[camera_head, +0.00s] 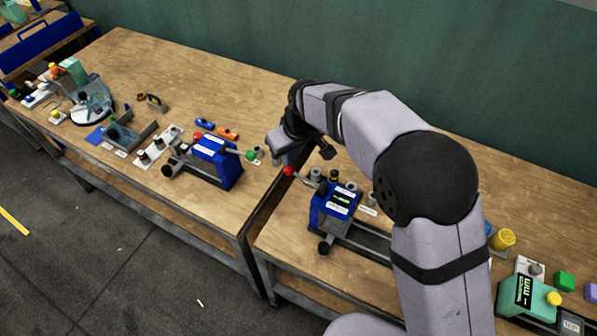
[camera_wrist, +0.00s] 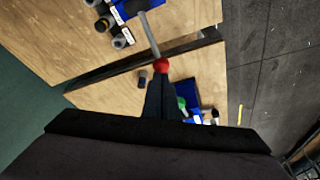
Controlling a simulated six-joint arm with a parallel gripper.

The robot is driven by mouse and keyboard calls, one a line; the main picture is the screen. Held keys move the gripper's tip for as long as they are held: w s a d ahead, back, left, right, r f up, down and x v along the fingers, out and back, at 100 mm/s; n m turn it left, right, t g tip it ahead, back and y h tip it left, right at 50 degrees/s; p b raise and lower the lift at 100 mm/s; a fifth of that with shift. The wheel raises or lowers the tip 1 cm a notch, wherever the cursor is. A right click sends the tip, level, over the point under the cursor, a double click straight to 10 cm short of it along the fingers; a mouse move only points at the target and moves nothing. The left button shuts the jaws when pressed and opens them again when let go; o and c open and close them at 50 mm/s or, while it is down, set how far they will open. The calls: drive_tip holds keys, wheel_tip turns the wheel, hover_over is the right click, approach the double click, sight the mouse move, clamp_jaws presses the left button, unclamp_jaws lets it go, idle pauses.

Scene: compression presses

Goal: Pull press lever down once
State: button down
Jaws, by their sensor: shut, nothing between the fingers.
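A blue press (camera_head: 335,207) stands on the right-hand table, and its lever ends in a red ball (camera_head: 289,171). In the wrist view the red ball (camera_wrist: 161,65) sits at the tips of my gripper (camera_wrist: 161,80), with the grey lever (camera_wrist: 150,35) running up to the blue press (camera_wrist: 128,9). My gripper is shut with nothing between its fingers. It hangs close by the ball; I cannot tell if they touch. A second blue press (camera_head: 217,160) with a green ball (camera_head: 250,155) stands on the left-hand table.
A gap (camera_wrist: 100,70) separates the two tables. Fixtures and small parts, including a grey holder (camera_head: 128,133), stand on the left table (camera_head: 150,60). A green device (camera_head: 527,300) and a yellow cylinder (camera_head: 502,239) are at the right. The left table's back area is clear.

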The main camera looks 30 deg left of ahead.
sight(291, 169)
drive_tip(key=shift+f, duration=0.25)
drive_tip(key=shift+f+b, duration=0.35)
drive_tip(key=shift+f, duration=0.35)
drive_tip(key=shift+f+b, duration=0.3)
drive_tip(key=shift+b, duration=0.15)
drive_tip(key=shift+f+b, duration=1.25)
drive_tip(key=shift+f, duration=0.7)
drive_tip(key=shift+r, duration=0.15)
wheel_tip(291, 169, up, 12)
drive_tip(key=p, duration=0.9)
drive_tip(key=shift+r+p, duration=0.2)
drive_tip(key=shift+p, duration=0.15)
idle(0.4)
